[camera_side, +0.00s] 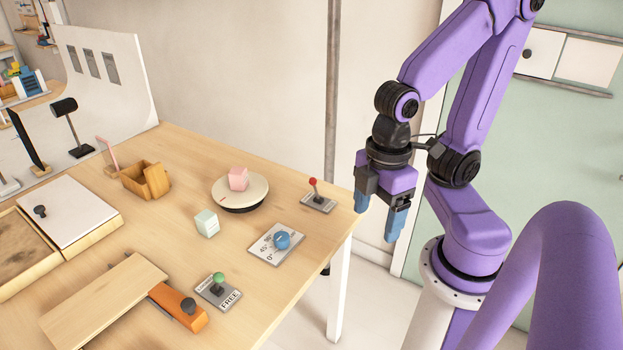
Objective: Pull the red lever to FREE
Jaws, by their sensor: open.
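The red lever (313,182) is a short dark stick with a red ball on top. It stands on a small grey plate (319,204) near the table's right corner; any writing on this plate is too small to read. My gripper (378,214) has blue fingertips pointing down and apart, with nothing between them. It hangs to the right of the red lever, beyond the table edge in the picture, and does not touch it. A green-knobbed lever (218,279) stands nearer the front, and its plate (228,296) reads FREE.
A blue dial (282,240) sits on a plate marked in degrees. A pink cube (238,178) rests on a round turntable (262,193). A pale green cube (206,222), wooden box (133,184) and orange block (172,303) are farther left. Bare tabletop surrounds the red lever's plate.

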